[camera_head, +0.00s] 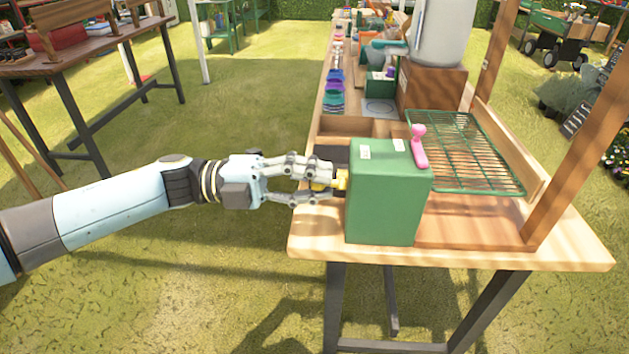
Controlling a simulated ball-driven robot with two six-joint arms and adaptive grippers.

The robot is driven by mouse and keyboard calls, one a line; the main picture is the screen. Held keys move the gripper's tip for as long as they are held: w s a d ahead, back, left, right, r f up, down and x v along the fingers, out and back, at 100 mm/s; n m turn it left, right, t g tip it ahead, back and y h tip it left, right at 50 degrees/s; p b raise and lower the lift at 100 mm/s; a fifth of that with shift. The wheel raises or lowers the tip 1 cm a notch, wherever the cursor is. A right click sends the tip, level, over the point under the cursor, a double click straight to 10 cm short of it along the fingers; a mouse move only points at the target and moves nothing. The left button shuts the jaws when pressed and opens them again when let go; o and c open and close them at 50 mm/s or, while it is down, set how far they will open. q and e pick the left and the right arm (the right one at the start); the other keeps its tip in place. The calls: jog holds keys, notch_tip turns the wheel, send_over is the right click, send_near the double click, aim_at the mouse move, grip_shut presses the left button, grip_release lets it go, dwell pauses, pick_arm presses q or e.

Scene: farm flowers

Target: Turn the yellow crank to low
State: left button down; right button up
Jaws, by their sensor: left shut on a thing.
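A green box (384,205) stands near the front edge of the wooden workbench. The yellow crank (341,181) sticks out from the box's left side. My left gripper (325,181) reaches in from the left at the crank's height and is shut on it, with its fingers hiding most of it. A pink lever (419,147) sits at the top right of the box. Small pale labels lie on the box top, too small to read. My right gripper is not in view.
The workbench (460,258) carries a green wire rack (463,150) right of the box. Behind are a wooden divided tray (362,128), colored cups (334,90) and a grey cylinder (443,32). A wooden post (580,120) rises at right.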

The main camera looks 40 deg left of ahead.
pick_arm(q)
jog(key=shift+r, duration=0.1)
dwell(0.3)
jog(key=c, duration=1.1)
grip_release()
jog(key=v, duration=1.2)
